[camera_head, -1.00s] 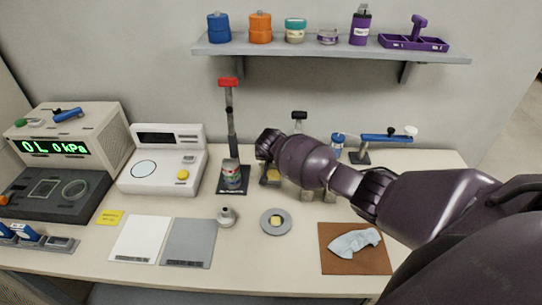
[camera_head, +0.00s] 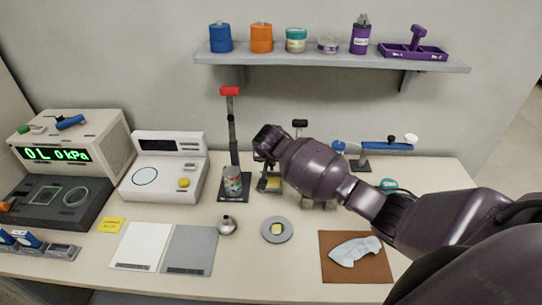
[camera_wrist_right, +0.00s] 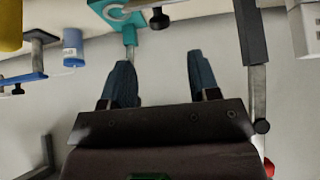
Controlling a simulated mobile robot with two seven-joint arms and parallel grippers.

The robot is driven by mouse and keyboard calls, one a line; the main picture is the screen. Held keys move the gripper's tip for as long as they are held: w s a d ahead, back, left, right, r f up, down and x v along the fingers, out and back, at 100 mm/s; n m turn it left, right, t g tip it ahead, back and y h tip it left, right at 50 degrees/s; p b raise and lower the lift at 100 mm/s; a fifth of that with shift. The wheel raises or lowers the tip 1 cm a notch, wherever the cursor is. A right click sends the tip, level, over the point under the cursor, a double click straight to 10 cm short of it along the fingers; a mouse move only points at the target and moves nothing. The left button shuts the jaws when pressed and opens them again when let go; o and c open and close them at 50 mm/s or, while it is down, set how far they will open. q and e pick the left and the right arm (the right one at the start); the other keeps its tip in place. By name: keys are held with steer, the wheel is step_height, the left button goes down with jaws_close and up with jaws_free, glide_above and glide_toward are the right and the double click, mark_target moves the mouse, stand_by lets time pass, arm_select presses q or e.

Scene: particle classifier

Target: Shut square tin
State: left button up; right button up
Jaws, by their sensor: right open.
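My right gripper (camera_wrist_right: 162,80) is open in the right wrist view, with nothing between its two dark blue fingers. In the head view my right arm comes in from the right, and its gripper end is above the back middle of the bench. A small squarish gold and dark thing (camera_head: 272,184) sits just below the gripper end, partly hidden. It may be the square tin, but I cannot tell whether its lid is open or shut. A teal bracket (camera_wrist_right: 128,22) shows beyond the fingers in the wrist view. My left gripper is not in view.
A red-topped stand (camera_head: 231,130) with a patterned can (camera_head: 232,182) is left of the gripper. A round grey dish (camera_head: 277,237) is in front. A shelf (camera_head: 330,60) runs above. The front middle has free room.

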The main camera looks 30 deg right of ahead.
mark_target(272, 168)
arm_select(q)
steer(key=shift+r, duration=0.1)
arm_select(e)
steer(key=shift+s+a+r, duration=0.1)
steer(key=shift+s+r, duration=0.2)
steer(key=shift+r, duration=0.1)
